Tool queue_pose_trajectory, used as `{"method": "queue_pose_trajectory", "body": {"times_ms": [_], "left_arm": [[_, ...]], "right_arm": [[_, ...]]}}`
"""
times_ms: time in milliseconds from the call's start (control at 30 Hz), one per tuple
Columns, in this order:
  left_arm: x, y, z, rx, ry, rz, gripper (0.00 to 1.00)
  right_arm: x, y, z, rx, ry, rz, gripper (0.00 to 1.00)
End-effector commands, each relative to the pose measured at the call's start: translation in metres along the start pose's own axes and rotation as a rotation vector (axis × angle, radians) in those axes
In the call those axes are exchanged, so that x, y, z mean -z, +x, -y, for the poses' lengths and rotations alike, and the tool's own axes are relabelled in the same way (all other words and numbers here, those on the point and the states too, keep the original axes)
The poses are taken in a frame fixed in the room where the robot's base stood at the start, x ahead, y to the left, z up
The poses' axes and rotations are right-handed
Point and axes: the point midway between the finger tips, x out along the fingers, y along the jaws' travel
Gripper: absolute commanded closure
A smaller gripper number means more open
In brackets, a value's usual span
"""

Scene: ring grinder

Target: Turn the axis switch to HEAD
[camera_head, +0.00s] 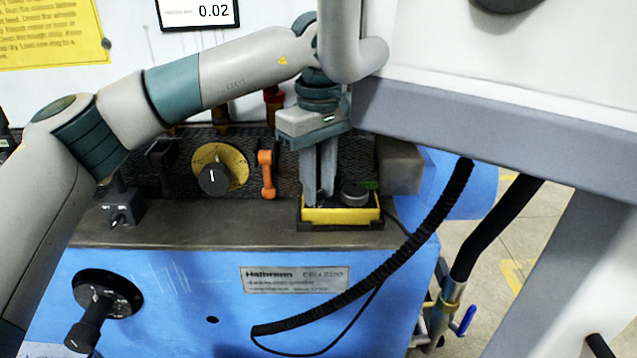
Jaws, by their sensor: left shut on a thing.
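My left gripper (319,197) points straight down over the left part of a small yellow-edged control box (340,216). Its fingers are shut on a small dark switch there, which they mostly hide. I take this to be the axis switch, but its pointer and any HEAD label cannot be read. A round grey-black knob (355,194) stands to the right of the fingers on the same box, apart from them. My right gripper is not in view.
Left of the box are an orange lever (266,174), a black knob on a yellow dial (214,179) and a small toggle box (121,208). A black handwheel (108,292) sticks out at front left. A black hose (420,240) runs close by on the right.

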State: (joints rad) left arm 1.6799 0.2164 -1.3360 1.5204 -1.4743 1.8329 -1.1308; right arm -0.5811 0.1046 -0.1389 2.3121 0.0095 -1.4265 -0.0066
Motion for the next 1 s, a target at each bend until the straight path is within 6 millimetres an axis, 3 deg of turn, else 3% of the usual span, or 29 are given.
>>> {"method": "queue_pose_trajectory", "body": {"times_ms": [100,133,200,667,1000], "left_arm": [[0.0,0.0,0.0,0.0,0.0,0.0,1.0],[0.0,0.0,0.0,0.0,0.0,0.0,0.76],[0.0,0.0,0.0,0.0,-0.001,0.0,0.59],[0.0,-0.005,0.0,0.0,-0.002,0.0,0.59],[0.0,-0.049,-0.001,-0.003,-0.002,-0.001,0.59]], "right_arm": [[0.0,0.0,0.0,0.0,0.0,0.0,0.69],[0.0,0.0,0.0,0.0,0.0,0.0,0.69],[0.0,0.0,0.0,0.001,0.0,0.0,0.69],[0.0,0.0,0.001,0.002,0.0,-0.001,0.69],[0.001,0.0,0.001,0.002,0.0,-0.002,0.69]]}}
